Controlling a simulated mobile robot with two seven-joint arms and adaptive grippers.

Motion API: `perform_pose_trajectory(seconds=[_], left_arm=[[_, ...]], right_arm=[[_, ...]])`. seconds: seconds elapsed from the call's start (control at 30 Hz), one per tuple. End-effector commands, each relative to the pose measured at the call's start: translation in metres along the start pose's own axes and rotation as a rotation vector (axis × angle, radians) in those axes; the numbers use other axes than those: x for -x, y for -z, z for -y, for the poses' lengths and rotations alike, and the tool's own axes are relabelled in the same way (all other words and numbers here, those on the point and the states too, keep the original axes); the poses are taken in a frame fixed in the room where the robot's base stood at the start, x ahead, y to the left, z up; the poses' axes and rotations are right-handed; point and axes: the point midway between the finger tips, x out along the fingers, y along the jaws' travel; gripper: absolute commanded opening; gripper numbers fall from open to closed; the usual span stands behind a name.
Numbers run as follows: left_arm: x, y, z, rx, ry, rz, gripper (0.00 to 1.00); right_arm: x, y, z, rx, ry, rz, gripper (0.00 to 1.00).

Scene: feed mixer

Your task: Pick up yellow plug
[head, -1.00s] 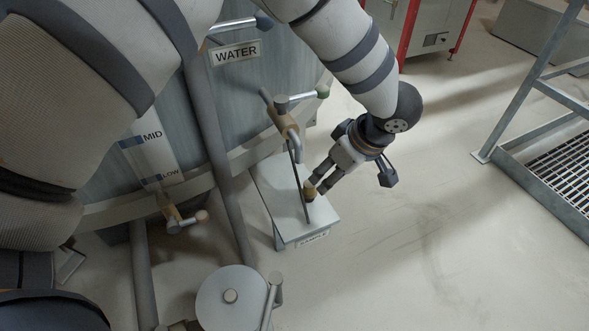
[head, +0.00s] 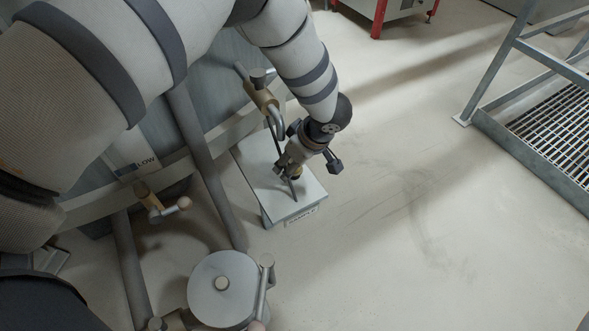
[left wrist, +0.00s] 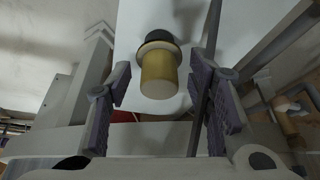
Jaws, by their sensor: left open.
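The yellow plug (left wrist: 160,72), a short yellow cylinder with a pale end and a dark collar, is between the fingers of my left gripper (left wrist: 160,102) in the left wrist view. The fingers stand open on both sides of it, with a gap on each side. In the head view, the left gripper (head: 287,170) is above the sample stand's grey top, and the plug (head: 297,171) is largely hidden by it. A thin dark rod (left wrist: 201,95) runs close to the right finger in the wrist view. My right gripper is not in view.
The sample stand (head: 307,197) sits beside the grey tank, under a brass valve with a bent spout (head: 262,97). A round lidded container (head: 222,288) stands in front. A metal step with grating (head: 555,125) is at the right. The floor between is clear.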

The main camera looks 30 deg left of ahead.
Motion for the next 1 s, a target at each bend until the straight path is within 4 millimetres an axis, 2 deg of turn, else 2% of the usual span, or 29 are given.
perform_pose_trajectory(seconds=[0.2,0.37,0.47,0.7,0.87,1.0], left_arm=[[0.000,0.001,-0.001,0.000,-0.002,-0.001,0.45],[0.000,0.001,-0.001,0.000,-0.002,-0.001,0.09],[0.000,0.001,-0.001,0.000,-0.002,-0.001,0.00],[0.002,0.001,-0.001,0.001,-0.002,-0.001,0.00],[0.017,0.007,-0.002,0.002,-0.004,0.000,0.00],[0.024,-0.023,0.000,-0.005,0.000,0.000,0.00]], right_arm=[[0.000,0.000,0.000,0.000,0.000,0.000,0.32],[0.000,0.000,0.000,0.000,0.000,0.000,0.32],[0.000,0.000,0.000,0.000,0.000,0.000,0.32],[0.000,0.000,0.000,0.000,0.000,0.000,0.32],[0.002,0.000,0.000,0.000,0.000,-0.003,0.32],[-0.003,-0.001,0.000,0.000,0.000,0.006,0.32]])
